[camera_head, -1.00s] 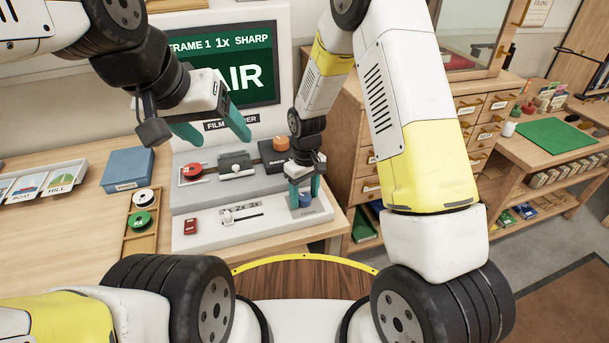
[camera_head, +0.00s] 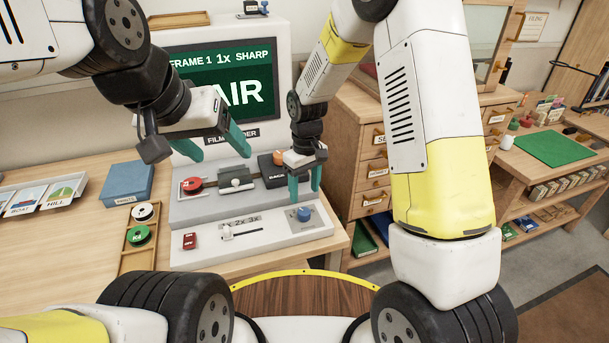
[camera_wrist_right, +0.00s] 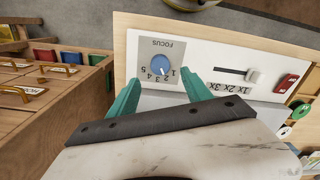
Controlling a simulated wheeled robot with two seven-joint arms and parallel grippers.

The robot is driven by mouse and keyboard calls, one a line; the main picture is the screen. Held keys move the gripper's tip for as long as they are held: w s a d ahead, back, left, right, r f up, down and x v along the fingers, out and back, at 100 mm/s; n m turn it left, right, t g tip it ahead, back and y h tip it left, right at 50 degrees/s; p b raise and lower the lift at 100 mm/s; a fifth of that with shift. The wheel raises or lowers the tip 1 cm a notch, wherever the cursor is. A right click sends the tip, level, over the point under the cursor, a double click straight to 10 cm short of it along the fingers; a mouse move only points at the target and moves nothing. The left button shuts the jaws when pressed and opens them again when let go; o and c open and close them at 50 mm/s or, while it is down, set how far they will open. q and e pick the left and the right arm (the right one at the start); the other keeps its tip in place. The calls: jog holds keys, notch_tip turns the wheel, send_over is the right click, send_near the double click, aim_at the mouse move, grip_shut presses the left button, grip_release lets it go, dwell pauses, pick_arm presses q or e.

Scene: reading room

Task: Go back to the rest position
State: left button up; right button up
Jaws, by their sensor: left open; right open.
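My right gripper (camera_head: 305,184) is open and empty, just above and behind the blue focus knob (camera_head: 304,214) of the film reader (camera_head: 250,242). In the right wrist view the blue knob (camera_wrist_right: 161,65) stands apart from the open green fingers (camera_wrist_right: 160,95), beyond their tips. My left gripper (camera_head: 217,145) is open and empty, hanging in front of the reader's screen (camera_head: 235,92), which reads "FRAME 1 1x SHARP" and partly hidden large letters ending in "AIR".
A blue box (camera_head: 127,183) and a wooden tray (camera_head: 133,262) with reels lie to the left. A drawer cabinet (camera_head: 362,150) stands to the right.

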jog(key=shift+r, duration=0.1)
jog(key=s+d+r+m+t, duration=0.1)
jog(key=s+d+r, duration=0.15)
jog(key=r, duration=0.25)
jog(key=s+d+r+m+t+y, duration=0.1)
jog(key=d+r, duration=0.2)
jog(key=r, duration=0.3)
jog(key=s+d+r+m+t, duration=0.1)
jog(key=s+d+r, duration=0.1)
jog(key=r, duration=0.3)
jog(key=s+d+r+m+t, duration=0.1)
jog(key=s+d+r, duration=0.1)
jog(key=s+r, duration=0.1)
jog(key=s+d+r+m+t, duration=0.1)
jog(key=s+d+r, duration=0.1)
jog(key=s, duration=0.4)
jog(key=s+d+r+m+t+y, duration=0.1)
jog(key=s+d+r+m, duration=0.1)
jog(key=s+r, duration=0.2)
jog(key=shift+s+d+r, duration=0.2)
jog(key=shift+s, duration=0.55)
